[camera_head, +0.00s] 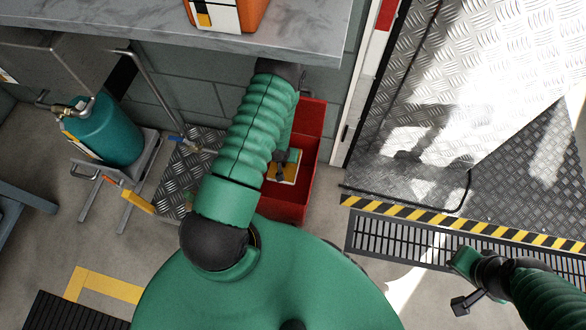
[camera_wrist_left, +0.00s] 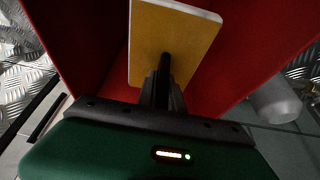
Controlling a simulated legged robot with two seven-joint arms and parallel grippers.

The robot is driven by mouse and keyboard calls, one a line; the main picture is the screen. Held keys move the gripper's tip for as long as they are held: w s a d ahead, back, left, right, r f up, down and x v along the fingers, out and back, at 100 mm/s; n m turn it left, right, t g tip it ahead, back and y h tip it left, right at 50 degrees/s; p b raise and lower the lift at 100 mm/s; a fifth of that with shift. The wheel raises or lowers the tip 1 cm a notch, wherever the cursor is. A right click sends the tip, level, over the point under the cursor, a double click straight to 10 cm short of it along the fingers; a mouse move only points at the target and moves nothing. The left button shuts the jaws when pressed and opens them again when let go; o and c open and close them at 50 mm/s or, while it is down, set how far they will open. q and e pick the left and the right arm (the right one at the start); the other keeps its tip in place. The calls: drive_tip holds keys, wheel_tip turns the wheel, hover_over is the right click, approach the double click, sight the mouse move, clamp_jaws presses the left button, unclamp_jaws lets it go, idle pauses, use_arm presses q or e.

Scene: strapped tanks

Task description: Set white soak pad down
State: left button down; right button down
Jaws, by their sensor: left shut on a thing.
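The soak pad (camera_wrist_left: 175,38) shows a yellow-tan face with a thin white edge in the left wrist view. My left gripper (camera_wrist_left: 164,62) is shut on its near edge. Red walls of a bin (camera_wrist_left: 78,42) stand on both sides of the pad. In the head view the pad (camera_head: 290,170) is a small pale and yellow patch within the red bin (camera_head: 312,125), partly covered by my left gripper (camera_head: 283,158). I cannot tell whether the pad touches the bin's floor.
A grey shelf (camera_head: 290,35) with an orange and white box (camera_head: 228,14) overhangs the bin's back. A teal tank (camera_head: 105,130) stands at left beside a checker-plate platform (camera_head: 185,165). A floor grate (camera_head: 400,245) and hazard-striped edge (camera_head: 430,215) lie at right.

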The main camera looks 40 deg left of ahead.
use_arm(q)
drive_tip(key=d+f+b, duration=0.1)
drive_tip(key=f+b, duration=0.2)
drive_tip(key=f, duration=0.1)
drive_tip(key=w+d+f+b, duration=0.1)
drive_tip(key=f+b, duration=0.2)
drive_tip(key=f, duration=0.2)
drive_tip(key=w+d+f+b, duration=0.1)
drive_tip(key=f+b, duration=0.3)
drive_tip(key=f, duration=0.1)
drive_tip(key=shift+d+f, duration=0.1)
drive_tip(key=shift+d, duration=0.3)
drive_tip(key=shift+s+f, duration=0.1)
drive_tip(key=shift+f, duration=0.05)
drive_tip(key=shift+f+b, duration=0.35)
drive_tip(key=shift+f, duration=0.1)
drive_tip(key=c, duration=1.5)
unclamp_jaws()
